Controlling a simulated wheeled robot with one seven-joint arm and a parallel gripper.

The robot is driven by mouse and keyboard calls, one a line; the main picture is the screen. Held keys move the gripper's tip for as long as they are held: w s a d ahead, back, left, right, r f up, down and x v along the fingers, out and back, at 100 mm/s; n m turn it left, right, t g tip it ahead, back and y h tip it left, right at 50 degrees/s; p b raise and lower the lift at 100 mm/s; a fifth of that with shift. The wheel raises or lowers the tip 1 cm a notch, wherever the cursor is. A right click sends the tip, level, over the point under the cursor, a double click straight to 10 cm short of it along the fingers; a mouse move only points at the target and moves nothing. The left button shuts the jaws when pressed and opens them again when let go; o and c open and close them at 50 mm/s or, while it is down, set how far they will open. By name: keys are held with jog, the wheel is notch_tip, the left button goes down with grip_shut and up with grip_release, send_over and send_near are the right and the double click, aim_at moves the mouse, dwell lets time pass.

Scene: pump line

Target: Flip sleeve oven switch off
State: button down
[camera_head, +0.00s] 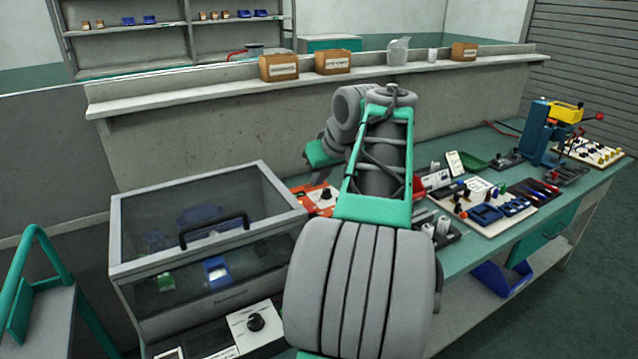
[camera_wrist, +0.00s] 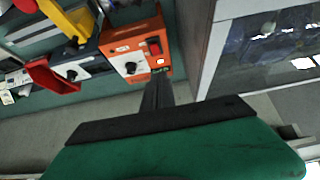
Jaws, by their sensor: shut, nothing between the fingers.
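An orange box (camera_wrist: 122,42) with a dark red switch (camera_wrist: 153,46) and a black knob on a white plate (camera_wrist: 130,67) shows in the wrist view. I take it for the sleeve oven, but its label is unreadable. The switch's on or off position is too small to tell. My gripper (camera_wrist: 160,76) is shut and empty. Its dark fingertips appear at the box's lower edge, just below the switch; contact cannot be told. In the head view the orange box (camera_head: 313,199) is partly covered by my arm, and my gripper is hidden.
A grey cabinet with a clear lid and black handle (camera_head: 213,230) stands left of the orange box. Trays of parts (camera_head: 487,205) fill the bench at right.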

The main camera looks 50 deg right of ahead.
send_over(309, 210)
jog(key=s, duration=0.2)
jog(key=f, duration=0.3)
jog(key=a+f+b, duration=0.1)
jog(key=f, duration=0.1)
jog(key=shift+f, duration=0.2)
jog(key=f, duration=0.4)
jog(key=shift+s+f+b, duration=0.1)
jog(key=shift+s+b, duration=0.1)
jog(key=shift+b, duration=0.1)
